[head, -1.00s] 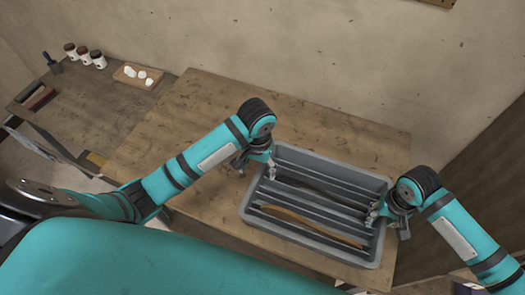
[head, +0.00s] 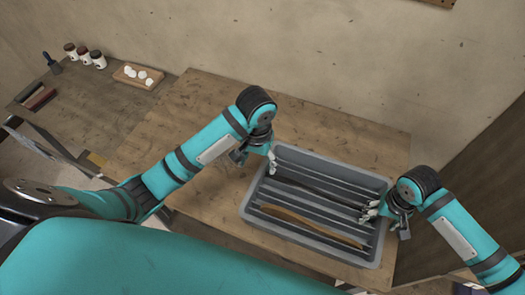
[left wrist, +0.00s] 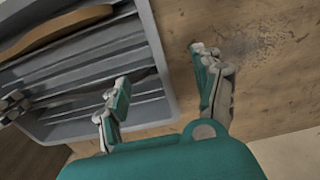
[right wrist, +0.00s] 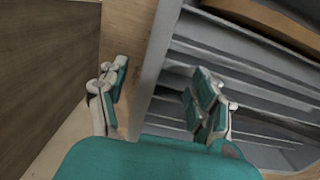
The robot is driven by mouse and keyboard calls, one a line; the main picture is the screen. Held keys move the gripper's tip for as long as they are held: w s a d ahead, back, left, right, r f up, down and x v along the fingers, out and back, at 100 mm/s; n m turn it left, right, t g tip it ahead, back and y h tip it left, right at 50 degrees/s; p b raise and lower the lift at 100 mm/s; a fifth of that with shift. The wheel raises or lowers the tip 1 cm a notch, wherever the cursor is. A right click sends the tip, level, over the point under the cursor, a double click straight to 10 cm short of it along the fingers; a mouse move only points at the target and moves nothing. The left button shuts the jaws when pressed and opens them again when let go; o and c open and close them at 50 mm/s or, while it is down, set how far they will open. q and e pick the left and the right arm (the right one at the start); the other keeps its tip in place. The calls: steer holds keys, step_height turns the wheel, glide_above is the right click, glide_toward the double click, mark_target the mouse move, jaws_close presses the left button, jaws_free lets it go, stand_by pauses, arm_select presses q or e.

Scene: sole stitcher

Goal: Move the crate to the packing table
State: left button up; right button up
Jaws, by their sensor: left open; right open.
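The grey crate (head: 330,161) stands on a wooden table, with ribbed slots inside. It holds a tan curved strip (head: 305,223) and a dark strip (head: 318,190). My left gripper (head: 256,160) is open at the crate's left end; in the left wrist view its fingers (left wrist: 163,92) stand either side of the crate wall (left wrist: 160,50), one over the inside and one over the table. My right gripper (head: 387,222) is open at the right end; in the right wrist view its fingers (right wrist: 158,95) also straddle the wall (right wrist: 152,70). I cannot tell whether any finger touches it.
The wooden table (head: 190,110) is bare to the left of the crate. A darker bench (head: 85,105) at the far left carries several jars (head: 84,54), a small tray with white pieces (head: 138,76) and a brush (head: 52,64). A wall runs behind; a brown panel (head: 465,175) stands at right.

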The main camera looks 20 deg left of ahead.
steer(key=shift+r, duration=0.1)
step_height(320, 180, up, 12)
stand_by(0.5)
steer(key=shift+f, duration=0.2)
